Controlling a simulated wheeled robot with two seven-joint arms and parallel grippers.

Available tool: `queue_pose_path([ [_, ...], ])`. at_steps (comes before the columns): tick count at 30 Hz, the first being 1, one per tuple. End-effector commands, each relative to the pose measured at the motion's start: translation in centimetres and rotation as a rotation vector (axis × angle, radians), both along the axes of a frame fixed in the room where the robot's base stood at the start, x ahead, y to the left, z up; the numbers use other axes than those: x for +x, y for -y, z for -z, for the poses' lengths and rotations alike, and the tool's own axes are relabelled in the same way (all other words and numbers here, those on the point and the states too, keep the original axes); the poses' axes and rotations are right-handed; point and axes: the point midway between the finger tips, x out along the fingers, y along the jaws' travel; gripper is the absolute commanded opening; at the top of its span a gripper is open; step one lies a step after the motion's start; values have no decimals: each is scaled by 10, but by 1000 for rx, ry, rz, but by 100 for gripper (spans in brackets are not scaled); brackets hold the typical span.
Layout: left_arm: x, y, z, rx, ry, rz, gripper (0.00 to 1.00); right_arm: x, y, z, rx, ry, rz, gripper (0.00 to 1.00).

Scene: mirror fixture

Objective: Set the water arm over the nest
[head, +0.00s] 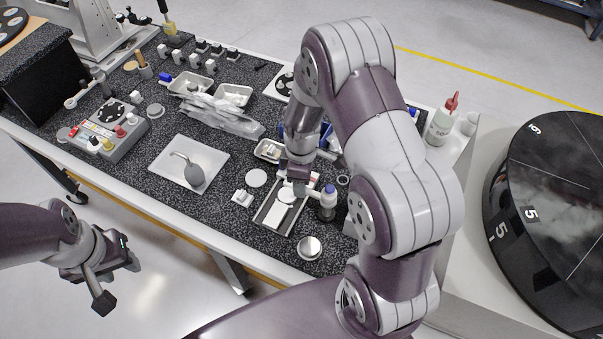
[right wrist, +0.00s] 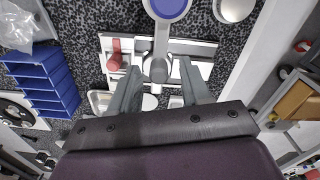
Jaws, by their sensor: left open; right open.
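The water arm (head: 313,191) is a light bar on a post with a blue cap (head: 328,189); in the right wrist view it (right wrist: 163,45) runs from the blue cap down to a rounded end. My right gripper (head: 298,183) is over it; in the right wrist view my open fingers (right wrist: 160,82) stand on either side of that end, with gaps showing. A flat fixture plate (head: 268,215) with pale pieces lies below; I take the nest to be on it, partly hidden by my gripper. My left gripper (head: 119,282) is open and empty, off the table's front edge.
A round metal disc (head: 309,248) is near the front edge. Blue bins (right wrist: 45,82) stand beside the fixture. A red-capped bottle (head: 441,122) stands at the right.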

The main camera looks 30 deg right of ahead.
Motion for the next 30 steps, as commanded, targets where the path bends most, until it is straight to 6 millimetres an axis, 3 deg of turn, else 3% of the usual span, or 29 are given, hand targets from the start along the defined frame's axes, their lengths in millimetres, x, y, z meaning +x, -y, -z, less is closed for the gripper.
queue_pose_path([
  [15,0,0,27,0,0,0,43,1,0,-113,0,6,-1,47],
  [20,0,0,27,0,0,0,43,0,-1,-124,-1,3,-1,47],
  [30,0,0,27,0,0,0,43,0,-1,-125,-1,3,0,47],
])
